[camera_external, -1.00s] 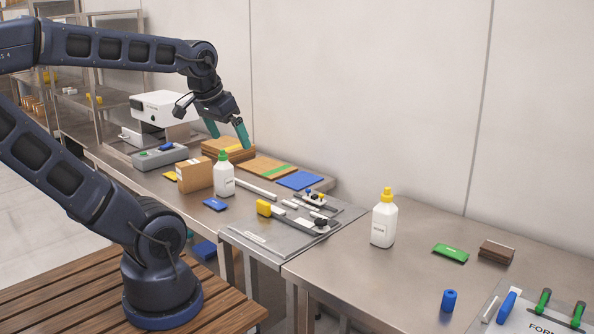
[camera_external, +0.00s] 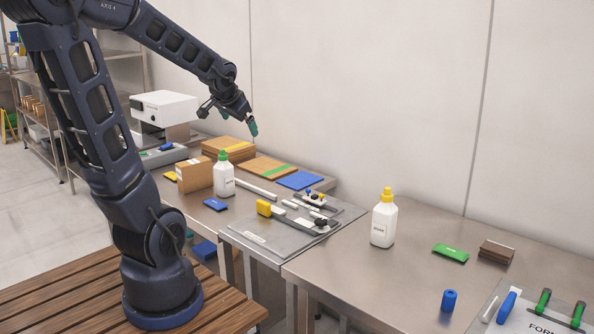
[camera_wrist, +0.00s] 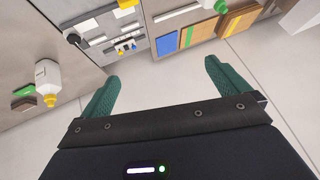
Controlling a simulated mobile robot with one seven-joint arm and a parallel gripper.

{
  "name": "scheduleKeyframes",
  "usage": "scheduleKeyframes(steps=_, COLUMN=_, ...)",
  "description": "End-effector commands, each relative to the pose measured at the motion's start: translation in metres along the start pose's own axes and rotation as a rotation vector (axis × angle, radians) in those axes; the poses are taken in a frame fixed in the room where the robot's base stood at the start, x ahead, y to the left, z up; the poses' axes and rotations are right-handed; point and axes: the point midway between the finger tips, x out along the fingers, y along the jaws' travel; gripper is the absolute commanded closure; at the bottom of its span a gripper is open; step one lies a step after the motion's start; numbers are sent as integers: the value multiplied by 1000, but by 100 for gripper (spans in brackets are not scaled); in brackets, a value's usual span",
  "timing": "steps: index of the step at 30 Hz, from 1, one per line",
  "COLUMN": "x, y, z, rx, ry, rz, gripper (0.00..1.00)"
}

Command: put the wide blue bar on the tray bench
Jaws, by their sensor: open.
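My gripper (camera_external: 239,124) is open and empty, high above the back of the steel bench. In the wrist view its two green fingers (camera_wrist: 161,70) stand wide apart with only pale floor or wall between them. Several blue things show, and I cannot tell for sure which is the wide blue bar. A flat blue piece (camera_external: 300,180) lies beside the cardboard sheets; it also shows in the wrist view (camera_wrist: 167,43). A small blue block (camera_external: 215,204) lies near the bench's front edge. Another blue piece (camera_external: 166,147) rests on a grey box. The steel bench (camera_external: 345,262) has no visible tray label.
A white bottle with a green cap (camera_external: 223,177) and a cardboard box (camera_external: 194,176) stand near the front. A yellow-capped bottle (camera_external: 383,220) stands right of a grey panel with fittings (camera_external: 262,238). Cardboard sheets (camera_external: 229,150) are stacked by the wall. Bare steel lies around the yellow-capped bottle.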

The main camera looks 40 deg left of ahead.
Motion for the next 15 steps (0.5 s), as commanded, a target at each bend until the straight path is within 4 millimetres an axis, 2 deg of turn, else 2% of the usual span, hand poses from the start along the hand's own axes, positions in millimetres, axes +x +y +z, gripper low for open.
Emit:
scheduleKeyframes(steps=1, x=15, y=-11, z=-3, rx=5, ry=5, rz=-17, gripper=0)
scheduleKeyframes(steps=7, x=68, y=-52, z=-17, rx=50, ry=62, rz=-65, gripper=0)
scheduleKeyframes(steps=15, x=138, y=-102, z=-17, rx=116, ry=136, rz=-83, gripper=0)
